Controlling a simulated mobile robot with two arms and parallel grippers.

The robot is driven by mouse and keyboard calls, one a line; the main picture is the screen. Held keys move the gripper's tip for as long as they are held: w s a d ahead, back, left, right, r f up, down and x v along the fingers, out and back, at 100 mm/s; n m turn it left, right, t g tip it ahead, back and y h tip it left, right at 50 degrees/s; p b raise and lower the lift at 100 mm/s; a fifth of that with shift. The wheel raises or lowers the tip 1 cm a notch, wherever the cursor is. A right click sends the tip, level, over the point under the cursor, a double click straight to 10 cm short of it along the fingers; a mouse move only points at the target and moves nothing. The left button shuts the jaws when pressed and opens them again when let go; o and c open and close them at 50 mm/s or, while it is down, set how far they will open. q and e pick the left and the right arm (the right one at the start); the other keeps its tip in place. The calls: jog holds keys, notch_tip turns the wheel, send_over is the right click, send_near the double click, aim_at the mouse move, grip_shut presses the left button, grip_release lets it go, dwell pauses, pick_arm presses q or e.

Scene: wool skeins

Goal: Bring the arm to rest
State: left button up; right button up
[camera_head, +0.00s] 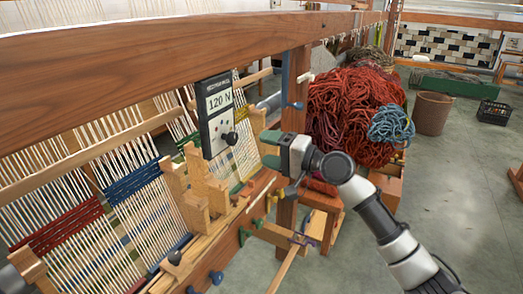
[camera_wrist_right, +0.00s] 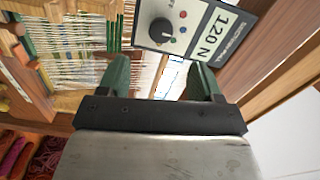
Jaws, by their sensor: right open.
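My right arm comes in from the lower right in the head view. Its gripper (camera_head: 272,149) is in front of the loom's right post, with its fingers pointing left toward the loom. In the right wrist view the two green fingers (camera_wrist_right: 160,80) are spread apart with nothing between them. A black and white gauge reading 120 N (camera_head: 219,111) hangs on the loom, left of the gripper. It also shows in the right wrist view (camera_wrist_right: 190,30), beyond the fingers. My left gripper is not clearly seen.
The wooden loom (camera_head: 150,62) with its warp threads fills the left side. A large pile of red wool (camera_head: 350,110) with a blue skein (camera_head: 391,125) lies behind my right arm. A brown basket (camera_head: 432,113) and a black crate (camera_head: 494,113) stand on the floor. The floor at right is mostly clear.

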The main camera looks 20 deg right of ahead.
dwell(0.4)
jog(key=s+d+f+g+h, duration=0.1)
jog(key=d+f+h, duration=0.25)
jog(key=f, duration=1.35)
jog(key=d+f+g+h, duration=0.2)
jog(key=f+h, duration=0.2)
jog(key=f, duration=1.3)
jog(key=s+f+n+g+h, duration=0.1)
jog(key=s+f+g, duration=0.1)
jog(key=s+f, duration=0.7)
jog(key=s+f+n+g+h, duration=0.2)
jog(key=s+f, duration=0.4)
jog(key=f, duration=0.6)
jog(key=s+a+f+n+g, duration=0.2)
jog(key=s+f, duration=0.3)
jog(key=s, duration=0.7)
jog(key=s+a+f+n+g, duration=0.2)
jog(key=s+f, duration=0.4)
jog(key=s, duration=0.6)
jog(key=s+a+f+n+g, duration=0.2)
jog(key=s+a+f+n, duration=0.2)
jog(key=s, duration=0.9)
notch_tip(320, 180, down, 2)
jog(key=shift+a+f+b, duration=0.15)
jog(key=shift+b, duration=0.25)
jog(key=shift+h, duration=0.25)
